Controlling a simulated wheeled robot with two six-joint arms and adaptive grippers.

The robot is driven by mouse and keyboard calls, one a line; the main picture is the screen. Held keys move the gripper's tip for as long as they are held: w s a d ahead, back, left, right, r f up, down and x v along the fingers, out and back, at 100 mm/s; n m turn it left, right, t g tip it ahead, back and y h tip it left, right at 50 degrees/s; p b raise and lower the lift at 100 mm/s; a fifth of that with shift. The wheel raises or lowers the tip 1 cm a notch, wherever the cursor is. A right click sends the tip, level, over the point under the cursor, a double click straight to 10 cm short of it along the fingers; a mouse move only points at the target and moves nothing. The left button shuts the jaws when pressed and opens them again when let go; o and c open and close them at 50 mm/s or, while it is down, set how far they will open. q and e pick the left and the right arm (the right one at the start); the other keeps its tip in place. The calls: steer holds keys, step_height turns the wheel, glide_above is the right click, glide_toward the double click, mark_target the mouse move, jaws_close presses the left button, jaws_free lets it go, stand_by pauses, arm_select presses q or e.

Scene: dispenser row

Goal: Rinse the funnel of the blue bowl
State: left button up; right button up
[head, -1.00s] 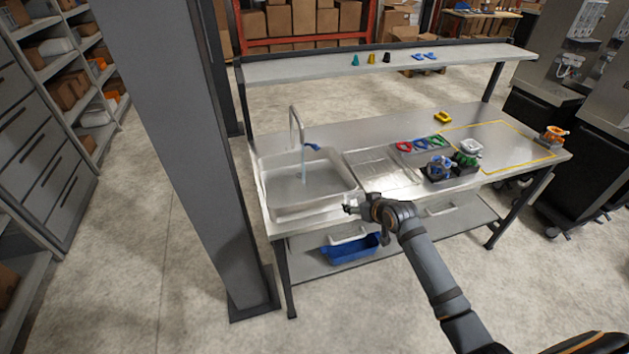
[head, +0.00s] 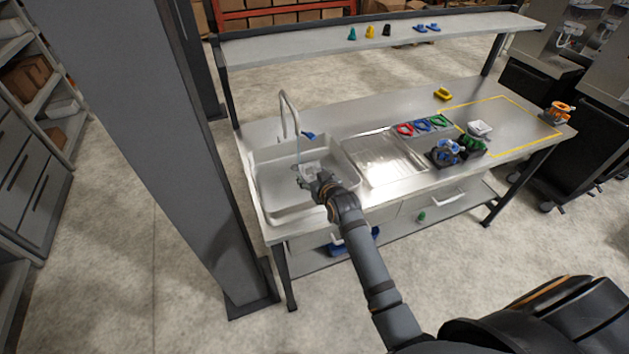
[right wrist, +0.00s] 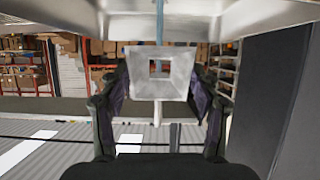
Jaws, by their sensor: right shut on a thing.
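My right gripper (head: 303,180) is over the sink (head: 262,200), beneath the tap (head: 283,108). It is shut on a pale metal funnel (head: 311,168). The right wrist view shows the funnel (right wrist: 156,72) between both fingers, with a square rim and square opening. A thin blue-grey water stream (right wrist: 159,28) comes down to or behind its upper edge; I cannot tell whether it enters the opening. A blue bowl-like part (head: 446,150) sits in a dark holder on the table at right. My left gripper is not in view.
A ribbed drainboard (head: 385,157) lies right of the sink. Red, blue and green rings (head: 422,125) lie in a tray behind. A green unit (head: 472,144) stands beside the blue one. A yellow-outlined area (head: 510,115) is mostly clear. A shelf (head: 380,35) runs above the back.

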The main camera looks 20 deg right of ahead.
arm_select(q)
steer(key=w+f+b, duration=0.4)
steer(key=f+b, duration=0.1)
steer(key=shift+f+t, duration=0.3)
arm_select(e)
steer(key=w+f, duration=0.1)
steer(key=w, duration=0.8)
steer(key=shift+w+f, duration=0.3)
steer(key=shift+w, duration=0.1)
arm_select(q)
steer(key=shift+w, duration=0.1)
arm_select(e)
steer(key=shift+a, duration=0.1)
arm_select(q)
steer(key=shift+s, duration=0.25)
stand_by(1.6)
arm_select(e)
steer(key=p+v, duration=0.2)
steer(key=p, duration=0.1)
steer(key=f+p+v, duration=0.1)
steer(key=p+v, duration=0.1)
steer(key=v, duration=0.1)
steer(key=p+v, duration=0.3)
steer(key=shift+s+f+p, duration=0.3)
steer(key=shift+s, duration=0.65)
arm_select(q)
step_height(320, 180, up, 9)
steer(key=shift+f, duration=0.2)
arm_select(e)
steer(key=shift+f, duration=0.1)
